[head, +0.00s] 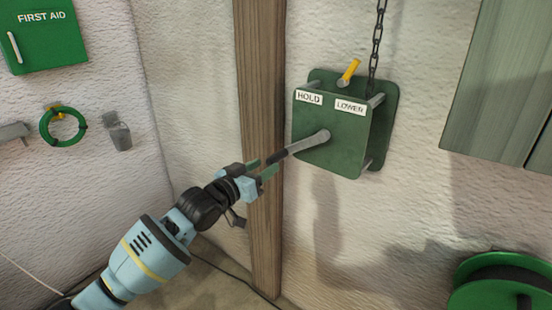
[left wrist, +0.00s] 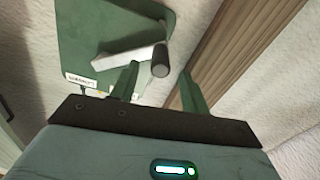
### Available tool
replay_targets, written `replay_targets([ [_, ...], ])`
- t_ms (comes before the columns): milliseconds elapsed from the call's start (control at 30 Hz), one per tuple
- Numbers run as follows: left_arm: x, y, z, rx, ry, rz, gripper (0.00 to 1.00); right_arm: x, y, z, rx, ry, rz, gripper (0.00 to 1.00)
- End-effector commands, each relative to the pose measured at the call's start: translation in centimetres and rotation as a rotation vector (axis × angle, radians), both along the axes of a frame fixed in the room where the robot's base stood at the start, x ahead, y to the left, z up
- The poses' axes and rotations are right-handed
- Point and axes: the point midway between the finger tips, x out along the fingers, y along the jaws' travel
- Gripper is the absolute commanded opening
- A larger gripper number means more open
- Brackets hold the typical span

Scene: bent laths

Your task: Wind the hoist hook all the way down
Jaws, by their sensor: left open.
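The green hoist box (head: 330,145) is mounted on the wall, with labels HOLD (head: 309,98) and LOWER (head: 350,107). A yellow lever (head: 349,72) stands at its top, tilted to the right. A grey crank arm (head: 308,143) runs from the box's front to a dark grip (head: 276,157) at lower left. My left gripper (head: 266,168) is open at the grip. In the left wrist view the grip (left wrist: 160,60) shows between and just beyond the open fingers (left wrist: 160,88); contact cannot be told. The chain (head: 376,45) rises out of frame. No hook shows. My right gripper is not in view.
A wooden post (head: 262,90) stands close behind my left gripper. A first aid box (head: 40,35), green ring (head: 63,127) and grey holder (head: 117,131) are on the left wall. A green reel (head: 500,285) is at lower right, below a grey-green cabinet (head: 505,80).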

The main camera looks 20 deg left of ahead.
Motion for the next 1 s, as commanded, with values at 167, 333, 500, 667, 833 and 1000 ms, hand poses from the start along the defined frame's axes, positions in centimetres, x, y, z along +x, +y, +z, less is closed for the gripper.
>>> replay_targets([
  [167,2.4,-0.9,0.0,-0.001,-0.001,0.000,0.46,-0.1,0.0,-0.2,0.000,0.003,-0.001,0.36],
  [333,4.4,-1.6,0.0,-0.001,0.000,0.000,0.46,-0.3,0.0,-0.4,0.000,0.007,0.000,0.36],
  [500,5.6,-2.0,0.0,-0.001,0.001,0.001,0.46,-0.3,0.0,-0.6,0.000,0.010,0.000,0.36],
  [667,6.0,-2.2,0.0,-0.001,0.001,0.000,0.46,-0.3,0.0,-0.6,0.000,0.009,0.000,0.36],
  [833,6.0,-2.2,0.0,-0.001,0.000,0.000,0.46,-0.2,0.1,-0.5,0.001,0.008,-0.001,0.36],
  [1000,6.0,-2.2,0.0,-0.001,0.000,0.000,0.33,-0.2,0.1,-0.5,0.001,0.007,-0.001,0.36],
])
